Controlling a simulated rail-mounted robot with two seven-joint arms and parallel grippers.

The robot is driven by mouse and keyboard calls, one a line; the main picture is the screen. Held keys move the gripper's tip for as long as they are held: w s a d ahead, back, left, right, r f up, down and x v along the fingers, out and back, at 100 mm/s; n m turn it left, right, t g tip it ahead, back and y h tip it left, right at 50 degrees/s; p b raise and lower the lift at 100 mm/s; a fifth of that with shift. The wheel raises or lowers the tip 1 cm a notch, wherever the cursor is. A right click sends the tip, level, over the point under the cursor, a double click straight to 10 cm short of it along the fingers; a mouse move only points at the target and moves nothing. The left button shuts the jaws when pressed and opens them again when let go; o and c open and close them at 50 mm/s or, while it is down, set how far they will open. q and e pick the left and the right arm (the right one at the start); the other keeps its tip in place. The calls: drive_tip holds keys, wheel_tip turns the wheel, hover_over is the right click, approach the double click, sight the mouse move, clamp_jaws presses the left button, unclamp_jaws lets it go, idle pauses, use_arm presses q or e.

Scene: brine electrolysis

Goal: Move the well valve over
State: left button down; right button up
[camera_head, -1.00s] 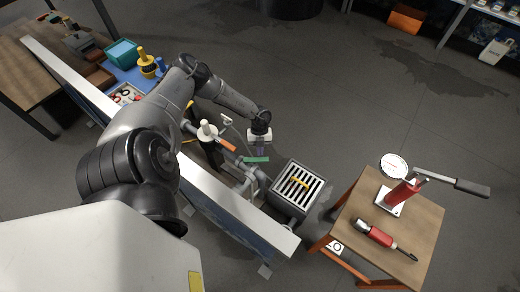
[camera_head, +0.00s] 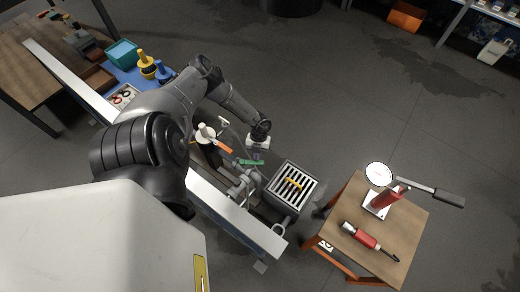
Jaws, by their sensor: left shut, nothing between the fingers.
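A pipe run carries a valve with an orange lever (camera_head: 223,147) and another with a green lever (camera_head: 251,162). I cannot tell by sight which one is the well valve. The orange lever slants beside a white round-topped fitting (camera_head: 206,131); the green lever lies roughly crosswise in the picture. My left gripper (camera_head: 257,154) points down just above and beside the green lever's right end. Its fingers are shut and empty, small and partly hidden by the white gripper body. I cannot tell whether they touch the lever. My right gripper is not in view.
A grated grey box (camera_head: 291,187) stands right of the pipes. A long white-topped barrier (camera_head: 235,217) runs along their near side.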

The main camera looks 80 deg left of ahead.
sight(257, 164)
use_arm(q)
drive_tip(key=m+p, duration=0.1)
drive_tip(key=d+m+p, duration=0.1)
drive_tip(key=shift+d+r+g+p, duration=0.2)
drive_tip(key=shift+d+g+p, duration=0.1)
drive_tip(key=shift+g+p, duration=0.1)
drive_tip(key=shift+d+f+m+y+p, duration=0.1)
drive_tip(key=shift+d+m+y+p, duration=0.25)
drive_tip(key=shift+m, duration=0.25)
drive_tip(key=shift+s+d+f+m+g+p, duration=0.1)
drive_tip(key=shift+d+m+g+p, duration=0.25)
drive_tip(key=shift+m+p, duration=0.35)
drive_tip(key=shift+s+d+f+m+y+p, duration=0.15)
drive_tip(key=shift+d+m+y+p, duration=0.15)
drive_tip(key=shift+m, duration=0.2)
drive_tip(key=shift+a, duration=0.2)
